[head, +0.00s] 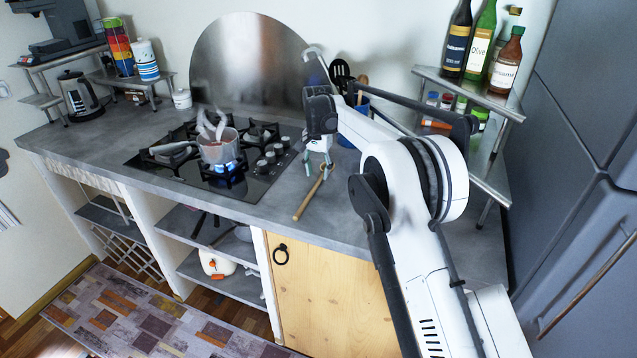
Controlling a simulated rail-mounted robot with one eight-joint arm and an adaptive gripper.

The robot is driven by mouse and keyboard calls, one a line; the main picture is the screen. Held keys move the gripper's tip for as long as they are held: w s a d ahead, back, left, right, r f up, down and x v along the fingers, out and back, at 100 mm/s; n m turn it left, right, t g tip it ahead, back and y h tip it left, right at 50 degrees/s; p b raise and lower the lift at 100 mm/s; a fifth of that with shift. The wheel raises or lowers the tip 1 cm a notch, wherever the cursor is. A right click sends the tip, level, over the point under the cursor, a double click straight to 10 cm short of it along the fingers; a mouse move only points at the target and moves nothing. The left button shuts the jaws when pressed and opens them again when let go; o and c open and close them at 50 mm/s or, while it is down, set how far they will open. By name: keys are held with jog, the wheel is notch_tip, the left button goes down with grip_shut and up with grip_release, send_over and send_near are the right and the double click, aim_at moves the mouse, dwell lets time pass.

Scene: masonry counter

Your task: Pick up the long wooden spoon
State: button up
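A long wooden spoon (308,200) lies on the grey counter to the right of the hob, with its handle end toward the front edge. Its far end runs up under my gripper and is partly hidden. My gripper (318,168) points down over that far end. Its two fingertips are apart, one left of the spoon and one close against or beside it. I cannot tell whether either finger touches the spoon.
A steaming pot (217,148) stands on the lit gas hob (260,182) to the left. A blue utensil holder (358,112) stands behind my arm. A metal shelf (470,92) with bottles is at the right. The counter front near the spoon is clear.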

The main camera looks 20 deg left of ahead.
aim_at(318, 181)
jog(key=f, duration=0.3)
jog(key=shift+w+d+f, duration=0.1)
jog(key=shift+w+f, duration=0.1)
jog(key=shift+f, duration=0.1)
jog(key=shift+c, duration=0.4)
grip_shut()
jog(key=shift+r, duration=0.15)
